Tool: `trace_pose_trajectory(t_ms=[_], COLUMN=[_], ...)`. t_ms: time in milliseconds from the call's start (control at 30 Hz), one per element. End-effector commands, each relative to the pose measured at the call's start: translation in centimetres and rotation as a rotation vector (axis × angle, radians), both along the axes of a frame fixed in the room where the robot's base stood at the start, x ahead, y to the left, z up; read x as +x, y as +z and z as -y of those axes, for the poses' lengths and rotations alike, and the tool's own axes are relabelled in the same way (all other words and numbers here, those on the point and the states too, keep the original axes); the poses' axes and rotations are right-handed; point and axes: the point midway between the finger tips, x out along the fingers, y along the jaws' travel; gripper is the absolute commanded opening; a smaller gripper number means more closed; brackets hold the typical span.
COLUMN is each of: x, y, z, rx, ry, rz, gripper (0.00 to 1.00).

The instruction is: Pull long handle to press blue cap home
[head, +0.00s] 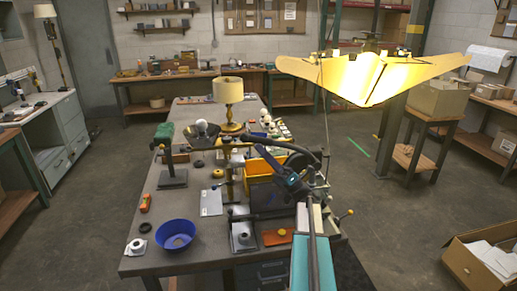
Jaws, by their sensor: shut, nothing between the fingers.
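My gripper (262,152) is dark and small in the head view, above the right part of the workbench. Its fingers are shut with nothing between them. A lever with a yellow ball end (348,213) sticks out at the bench's right edge, to the right of and below my gripper. A bench stand with a brass post (229,185) and a dark arm is just left of my gripper. I cannot pick out the blue cap, and my arm and gripper hide part of this area.
A large glowing shade (370,80) hangs at upper right. The floor left of the bench is clear.

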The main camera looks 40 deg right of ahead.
Motion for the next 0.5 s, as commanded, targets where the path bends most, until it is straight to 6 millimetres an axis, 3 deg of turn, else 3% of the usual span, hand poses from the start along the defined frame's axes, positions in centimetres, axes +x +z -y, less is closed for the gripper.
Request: trace_pose_trajectory(t_ms=[33, 200, 500], x=[-0.2, -1.0, -1.6], y=[-1.2, -3.2, -4.9], z=[0.3, 0.9, 1.2], rx=[0.002, 0.004, 0.006], ry=[-0.001, 0.001, 0.005], rz=[-0.001, -0.002, -0.002], gripper=[0.00, 0.00, 0.00])
